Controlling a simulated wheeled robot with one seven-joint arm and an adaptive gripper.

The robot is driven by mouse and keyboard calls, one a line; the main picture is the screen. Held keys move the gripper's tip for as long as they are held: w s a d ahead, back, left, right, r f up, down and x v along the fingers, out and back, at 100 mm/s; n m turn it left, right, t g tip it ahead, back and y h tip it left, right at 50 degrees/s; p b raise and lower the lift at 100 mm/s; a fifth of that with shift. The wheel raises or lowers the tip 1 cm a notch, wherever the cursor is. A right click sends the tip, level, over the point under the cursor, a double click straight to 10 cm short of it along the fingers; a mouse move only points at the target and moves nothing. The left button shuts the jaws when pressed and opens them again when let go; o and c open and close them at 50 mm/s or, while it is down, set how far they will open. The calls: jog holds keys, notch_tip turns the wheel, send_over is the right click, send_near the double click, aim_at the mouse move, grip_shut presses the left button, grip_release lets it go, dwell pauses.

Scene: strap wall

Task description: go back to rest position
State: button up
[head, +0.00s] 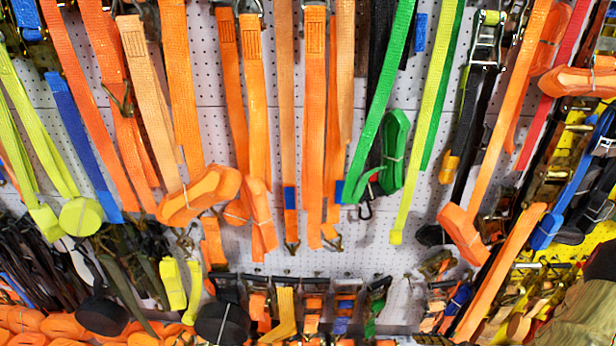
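My gripper and arm do not show in the head view, so I cannot see the gripper's pose or whether it holds anything. The view is filled by a pegboard wall (215,120) hung with straps. No part of the picture marks a rest position.
Long orange straps (256,90) hang in the middle, with green (385,100) and yellow (425,130) ones to the right. A blue strap (85,145) hangs at left. Black rolls (222,322) and bundled straps crowd the bottom. No floor or open room is visible.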

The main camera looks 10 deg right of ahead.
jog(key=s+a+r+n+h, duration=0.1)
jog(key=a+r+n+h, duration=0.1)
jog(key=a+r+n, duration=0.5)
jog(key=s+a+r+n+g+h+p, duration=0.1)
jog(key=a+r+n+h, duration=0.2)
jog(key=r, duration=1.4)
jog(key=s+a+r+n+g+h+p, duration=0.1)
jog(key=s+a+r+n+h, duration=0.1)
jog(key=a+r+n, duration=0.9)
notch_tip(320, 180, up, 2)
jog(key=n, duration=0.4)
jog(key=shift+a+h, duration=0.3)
